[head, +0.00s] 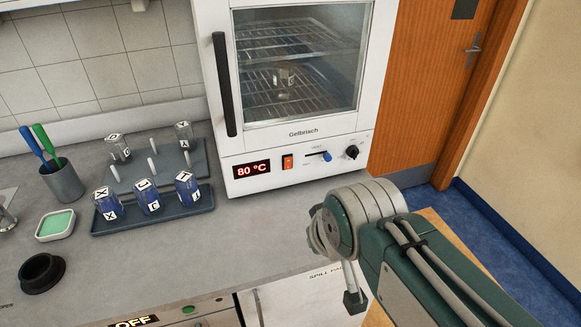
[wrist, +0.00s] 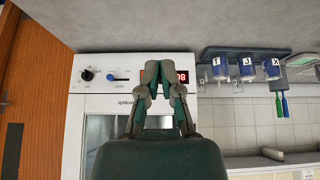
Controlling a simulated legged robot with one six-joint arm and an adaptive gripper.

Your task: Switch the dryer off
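The white dryer (head: 297,132) stands on the bench in the head view, its glass door closed. Its display (head: 251,169) reads 80 °C in lit red digits. Right of the display is an orange-red rocker switch (head: 288,162), then a blue slider (head: 326,156) and a black knob (head: 352,152). In the wrist view the dryer is upside down, with the knob (wrist: 87,75) and slider (wrist: 119,78) left of my gripper (wrist: 159,68). Its fingertips are together, with nothing seen between them.
A tray (head: 140,226) of blue-filled vials and a grey rack (head: 165,172) stand left of the dryer. A pen cup (head: 64,181), green-filled dish (head: 56,225) and black ring (head: 42,273) lie farther left. Bare bench (head: 245,235) lies before the dryer.

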